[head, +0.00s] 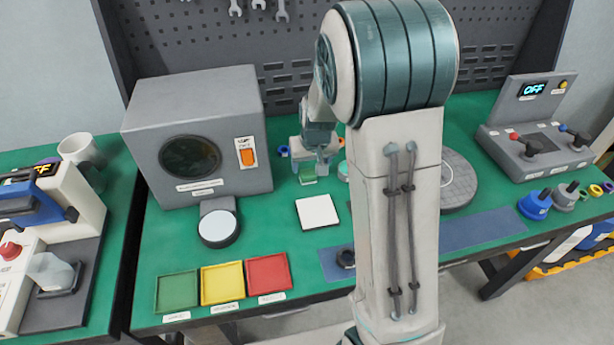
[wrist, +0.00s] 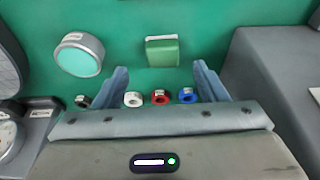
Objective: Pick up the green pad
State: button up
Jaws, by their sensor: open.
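The green pad (wrist: 162,51) is a small square block lying flat on the green table in the wrist view. It also shows in the head view (head: 307,177), just below my gripper. My gripper (wrist: 160,68) is open and empty, its two blue-grey fingers spread wide. In the wrist picture the pad appears between and slightly beyond the fingertips, with a gap on both sides. In the head view my gripper (head: 316,157) is partly hidden by my arm. I cannot tell its exact height above the pad.
A teal-topped round disc (wrist: 78,58) lies beside the pad. Several coloured rings, including a red one (wrist: 160,97), sit between the fingers in the wrist view. A grey box machine (head: 198,135) stands at left, and a white square plate (head: 317,212) lies in front.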

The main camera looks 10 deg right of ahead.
aim_at(308, 173)
jog(key=shift+a+x, duration=0.2)
jog(key=shift+x, duration=2.4)
jog(key=shift+w, duration=0.2)
jog(key=shift+r, duration=0.1)
jog(key=c, duration=1.1)
jog(key=shift+o, duration=0.2)
